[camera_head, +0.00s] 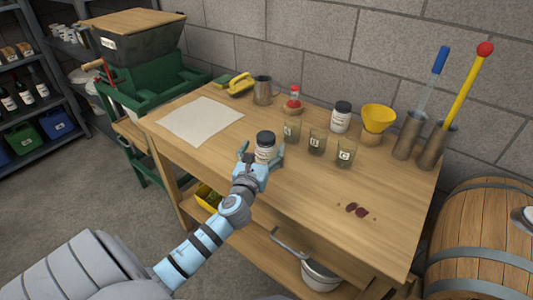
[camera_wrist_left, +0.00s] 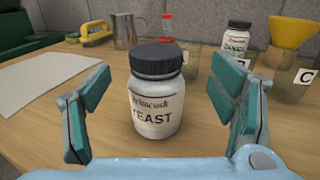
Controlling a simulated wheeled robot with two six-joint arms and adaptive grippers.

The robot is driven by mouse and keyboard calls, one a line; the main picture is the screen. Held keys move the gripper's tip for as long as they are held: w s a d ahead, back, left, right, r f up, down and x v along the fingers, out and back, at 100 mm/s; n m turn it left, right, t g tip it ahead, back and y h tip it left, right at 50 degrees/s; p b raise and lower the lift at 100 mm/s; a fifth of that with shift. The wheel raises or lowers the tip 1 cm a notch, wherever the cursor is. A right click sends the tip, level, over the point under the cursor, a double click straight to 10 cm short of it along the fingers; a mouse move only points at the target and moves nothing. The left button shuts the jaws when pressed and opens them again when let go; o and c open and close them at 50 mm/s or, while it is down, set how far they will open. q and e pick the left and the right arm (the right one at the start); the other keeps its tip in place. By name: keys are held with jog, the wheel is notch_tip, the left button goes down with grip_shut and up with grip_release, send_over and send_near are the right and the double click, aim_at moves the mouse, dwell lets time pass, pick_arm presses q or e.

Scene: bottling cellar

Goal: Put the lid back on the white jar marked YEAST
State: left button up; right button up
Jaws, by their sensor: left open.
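The white jar marked YEAST (camera_wrist_left: 157,108) stands upright on the wooden table, and it also shows in the head view (camera_head: 265,152). A black lid (camera_wrist_left: 157,59) sits on top of it and looks level; it also shows in the head view (camera_head: 265,137). My left gripper (camera_head: 262,159) is open, with one finger on each side of the jar. In the left wrist view, gaps show between the jar and both green finger pads. My right gripper is in neither view.
Behind the jar stand several glasses with letter cards (camera_head: 317,142), a second white jar with a black lid (camera_head: 341,117), a yellow funnel (camera_head: 378,120) and a metal jug (camera_head: 262,90). A pale cloth or sheet (camera_head: 200,120) lies left. Dark red stains (camera_head: 357,210) mark the right front.

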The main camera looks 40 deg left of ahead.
aim_at(264, 146)
pick_arm(q)
jog(key=x, duration=0.2)
jog(key=f+b+x, duration=0.1)
jog(key=x, duration=0.1)
jog(key=shift+w+a, duration=0.15)
jog(key=shift+a, duration=0.1)
jog(key=shift+r, duration=0.1)
jog(key=shift+c, duration=0.6)
jog(key=c, duration=1.4)
jog(key=shift+r, duration=0.1)
notch_tip(264, 146, up, 10)
jog(key=p, duration=0.6)
